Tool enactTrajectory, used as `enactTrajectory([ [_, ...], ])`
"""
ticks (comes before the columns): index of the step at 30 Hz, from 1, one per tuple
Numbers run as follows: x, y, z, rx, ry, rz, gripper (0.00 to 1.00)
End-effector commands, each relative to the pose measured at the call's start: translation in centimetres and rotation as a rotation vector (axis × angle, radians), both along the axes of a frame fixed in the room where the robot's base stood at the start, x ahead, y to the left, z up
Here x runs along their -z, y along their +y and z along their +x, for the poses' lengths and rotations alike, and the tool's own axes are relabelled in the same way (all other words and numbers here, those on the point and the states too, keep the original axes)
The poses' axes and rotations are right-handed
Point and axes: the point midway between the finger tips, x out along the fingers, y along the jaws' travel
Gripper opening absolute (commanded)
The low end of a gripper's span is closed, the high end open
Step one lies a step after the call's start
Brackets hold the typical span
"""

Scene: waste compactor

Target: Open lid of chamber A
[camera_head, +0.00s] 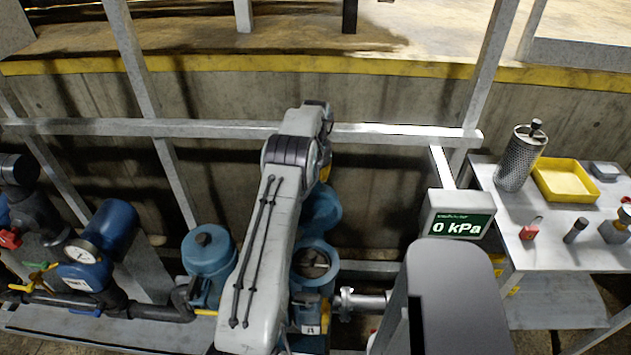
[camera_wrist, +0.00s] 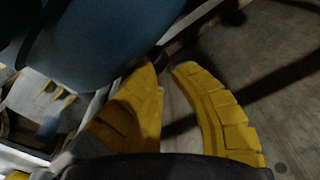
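A blue chamber (camera_head: 313,285) stands right of my forearm with its round mouth uncovered. Its blue lid (camera_head: 321,212) is tipped up behind the mouth. A small label (camera_head: 311,329) is on its front, too small to read surely. A second blue chamber (camera_head: 207,262) at left has its lid on. My gripper (camera_head: 325,172) is mostly hidden behind my arm, by the raised lid. In the wrist view its yellow fingers (camera_wrist: 166,69) are apart, with nothing clearly held. A large blue surface, probably the lid (camera_wrist: 95,45), lies close at their upper left.
A grey rail (camera_head: 400,135) runs behind the chambers. A pressure display (camera_head: 459,222) reads 0 kPa. A bench (camera_head: 560,245) at right holds a yellow tray (camera_head: 566,180) and a perforated cylinder (camera_head: 520,160). Blue pump gear with a gauge (camera_head: 83,251) stands at left.

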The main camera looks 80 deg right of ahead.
Motion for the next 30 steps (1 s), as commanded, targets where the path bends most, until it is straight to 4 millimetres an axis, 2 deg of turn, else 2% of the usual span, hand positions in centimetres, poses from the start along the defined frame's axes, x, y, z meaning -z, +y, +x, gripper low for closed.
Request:
enactTrajectory([
  [1,2.5,1.7,-0.2,0.0,-0.002,0.067,0.52],
  [16,2.0,1.6,-0.3,-0.001,-0.002,0.064,0.57],
  [23,-0.9,1.5,-0.3,0.001,-0.002,0.052,0.57],
  [30,-5.9,1.0,-0.1,0.001,-0.001,0.022,0.57],
])
